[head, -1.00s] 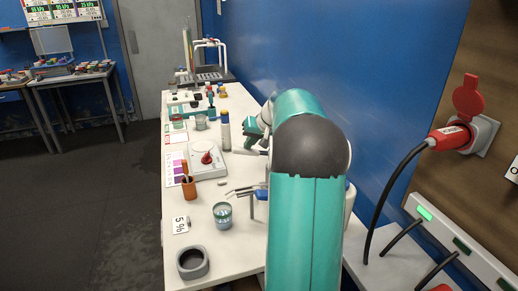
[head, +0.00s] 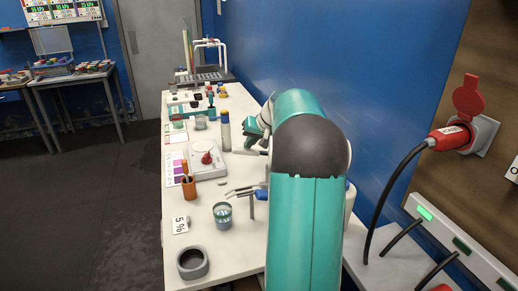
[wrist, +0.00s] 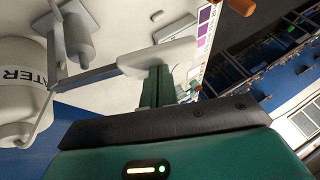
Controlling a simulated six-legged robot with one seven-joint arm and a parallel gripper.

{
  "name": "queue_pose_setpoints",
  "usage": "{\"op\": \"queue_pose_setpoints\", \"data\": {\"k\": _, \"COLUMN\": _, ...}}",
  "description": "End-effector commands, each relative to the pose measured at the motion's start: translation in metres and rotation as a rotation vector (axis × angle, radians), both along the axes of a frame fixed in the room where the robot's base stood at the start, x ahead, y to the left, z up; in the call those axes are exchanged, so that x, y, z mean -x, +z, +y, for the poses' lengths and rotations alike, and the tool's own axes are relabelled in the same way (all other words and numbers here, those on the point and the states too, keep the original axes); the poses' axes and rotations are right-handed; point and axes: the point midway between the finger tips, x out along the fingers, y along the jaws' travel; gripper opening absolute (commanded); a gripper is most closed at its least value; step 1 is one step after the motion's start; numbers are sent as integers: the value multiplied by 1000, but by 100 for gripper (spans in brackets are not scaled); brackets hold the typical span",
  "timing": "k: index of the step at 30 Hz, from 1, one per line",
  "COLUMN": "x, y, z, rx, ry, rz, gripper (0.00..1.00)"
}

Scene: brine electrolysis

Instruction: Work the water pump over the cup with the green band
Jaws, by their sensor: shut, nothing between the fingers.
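The cup with a teal-green band (head: 222,215) stands upright on the white table in the head view. In the wrist view a white tank marked WATER (wrist: 22,80) is at the left. A grey bar with a white handle (wrist: 158,56), which looks like the pump lever, reaches across from it. My gripper (wrist: 158,82) is shut and empty, its green fingers right at the handle; I cannot tell whether they touch it. In the head view my arm hides most of the pump, and the gripper (head: 251,133) shows only partly.
Near the cup are a 5 % card (head: 181,225), a grey ring-shaped holder (head: 192,263) and an orange pot (head: 189,188). Thin metal prongs (head: 241,191) lie just beyond the cup. A balance (head: 207,172) and a tall bottle (head: 223,131) stand farther back. A blue wall bounds the right.

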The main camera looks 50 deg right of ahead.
Motion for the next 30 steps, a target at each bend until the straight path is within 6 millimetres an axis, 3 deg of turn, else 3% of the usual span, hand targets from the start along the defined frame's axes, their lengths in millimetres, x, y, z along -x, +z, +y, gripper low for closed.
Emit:
{"op": "queue_pose_setpoints", "data": {"k": 17, "x": -3, "y": -56, "z": 7, "rx": -2, "ry": -2, "rz": 3, "gripper": 0}}
{"op": "queue_pose_setpoints", "data": {"k": 22, "x": -3, "y": -46, "z": 5, "rx": 1, "ry": 0, "rz": 1, "gripper": 0}}
{"op": "queue_pose_setpoints", "data": {"k": 30, "x": 0, "y": -11, "z": 1, "rx": 1, "ry": 0, "rz": 1, "gripper": 0}}
